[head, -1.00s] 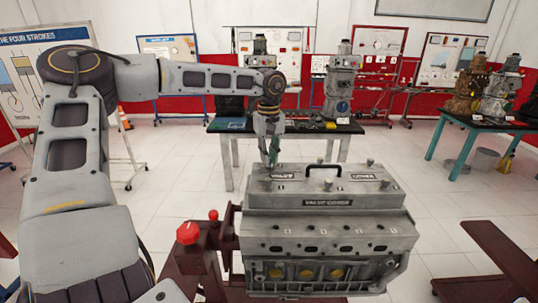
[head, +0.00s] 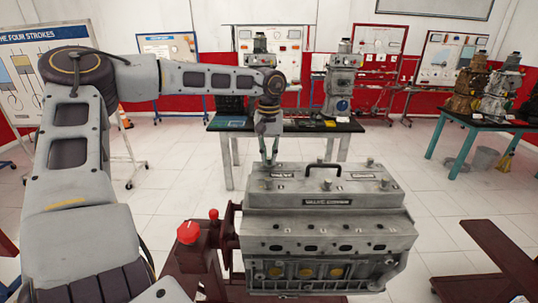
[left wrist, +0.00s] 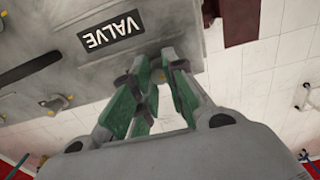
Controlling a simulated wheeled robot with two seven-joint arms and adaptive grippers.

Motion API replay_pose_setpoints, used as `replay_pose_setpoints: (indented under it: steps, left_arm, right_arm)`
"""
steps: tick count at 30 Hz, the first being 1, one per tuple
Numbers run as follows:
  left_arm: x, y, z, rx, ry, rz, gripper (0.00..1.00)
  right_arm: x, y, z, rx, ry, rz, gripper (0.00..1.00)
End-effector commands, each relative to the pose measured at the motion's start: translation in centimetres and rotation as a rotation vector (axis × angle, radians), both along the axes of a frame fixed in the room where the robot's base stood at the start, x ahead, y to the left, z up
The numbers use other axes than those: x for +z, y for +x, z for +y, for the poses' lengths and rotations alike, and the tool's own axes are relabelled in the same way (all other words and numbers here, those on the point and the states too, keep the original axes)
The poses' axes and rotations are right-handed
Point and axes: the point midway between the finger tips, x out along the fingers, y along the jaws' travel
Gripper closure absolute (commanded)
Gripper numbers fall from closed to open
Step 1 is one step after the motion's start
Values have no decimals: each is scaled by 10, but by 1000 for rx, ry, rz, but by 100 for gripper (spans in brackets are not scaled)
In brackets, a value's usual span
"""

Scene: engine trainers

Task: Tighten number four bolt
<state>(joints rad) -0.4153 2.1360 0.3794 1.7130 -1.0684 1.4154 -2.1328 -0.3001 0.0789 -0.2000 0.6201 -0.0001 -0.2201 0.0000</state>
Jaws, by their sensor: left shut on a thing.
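The grey engine with its valve cover (head: 350,202) stands in front of me in the head view. Knob-like bolts show on the cover's top, one at the far right (head: 369,161) and one near the front middle (head: 327,184). My left gripper (head: 270,161) points down at the cover's far left corner. In the left wrist view its green fingers (left wrist: 147,80) are shut on a small bolt at the cover's edge, mostly hidden between the tips. The "VALVE" label (left wrist: 112,32) lies beside them, and another bolt (left wrist: 55,102) stands apart. No bolt number is readable.
A black handle (head: 323,168) rises from the cover's top. A red knob (head: 188,232) on the stand is left of the engine. A table (head: 300,126) with engine models stands behind.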

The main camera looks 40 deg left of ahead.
Motion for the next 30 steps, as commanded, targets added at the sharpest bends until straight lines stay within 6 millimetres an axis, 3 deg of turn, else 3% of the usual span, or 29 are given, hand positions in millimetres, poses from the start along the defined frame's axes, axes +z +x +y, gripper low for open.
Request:
replay_pose_setpoints:
  steps: [5,6,11,23,30]
  left_arm:
    - [1,1,0,1,1,-4,100]
    - [1,1,0,1,1,-4,82]
    - [1,1,0,1,0,-2,62]
    - [2,0,0,1,1,-1,62]
    - [18,1,0,2,0,-3,62]
  right_arm:
    - [0,0,0,0,0,0,60]
    - [0,0,0,0,0,0,60]
    - [0,0,-1,0,-1,0,60]
    - [0,0,-4,2,-4,0,60]
    - [0,0,-2,1,-2,0,60]
